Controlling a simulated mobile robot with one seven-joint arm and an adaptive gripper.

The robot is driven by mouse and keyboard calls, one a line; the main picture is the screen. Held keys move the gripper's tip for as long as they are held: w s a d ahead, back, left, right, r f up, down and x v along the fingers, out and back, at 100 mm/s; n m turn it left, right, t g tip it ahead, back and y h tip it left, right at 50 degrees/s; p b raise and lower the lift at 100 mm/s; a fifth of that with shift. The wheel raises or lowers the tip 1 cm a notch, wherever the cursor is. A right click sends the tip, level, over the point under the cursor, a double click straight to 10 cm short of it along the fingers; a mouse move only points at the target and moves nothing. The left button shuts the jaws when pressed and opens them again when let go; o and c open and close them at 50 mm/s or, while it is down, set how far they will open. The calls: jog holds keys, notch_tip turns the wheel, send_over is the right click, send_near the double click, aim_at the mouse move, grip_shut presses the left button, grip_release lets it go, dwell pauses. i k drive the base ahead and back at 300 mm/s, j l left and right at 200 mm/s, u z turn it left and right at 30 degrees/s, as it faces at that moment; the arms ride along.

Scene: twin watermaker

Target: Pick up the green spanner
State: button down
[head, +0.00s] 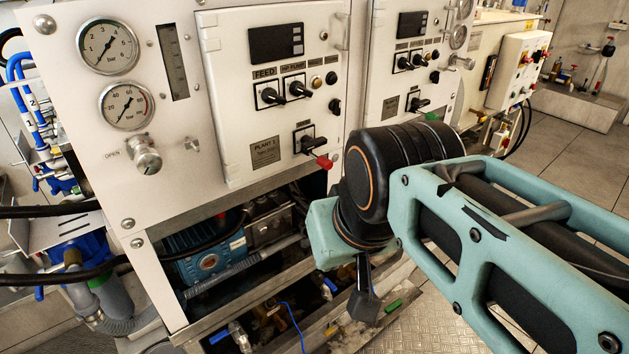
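No whole spanner can be made out. A small bright green piece (394,305) lies low in the head view, just right of my gripper, above the metal floor plate; it is too small to tell whether it is part of the green spanner. My gripper (364,306) points down in front of the open lower bay of the Plant 1 cabinet. Only a dark finger part shows below the teal wrist, and its other side and tip contact are hidden. I cannot tell whether it holds anything.
The white control panel (185,110) with gauges and switches stands close on the left. A red-tipped lever (322,162) sticks out near my wrist. A blue pump (205,262), hoses and a metal frame fill the bay below. Open tiled floor (560,150) lies at the right.

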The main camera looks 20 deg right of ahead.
aim_at(394, 305)
jog(key=z, duration=1.1)
jog(key=j+z, duration=0.15)
jog(key=l+u, duration=0.15)
jog(key=u, duration=1.3)
jog(key=z, duration=1.3)
jog(key=j+z, duration=0.2)
jog(key=j, duration=0.15)
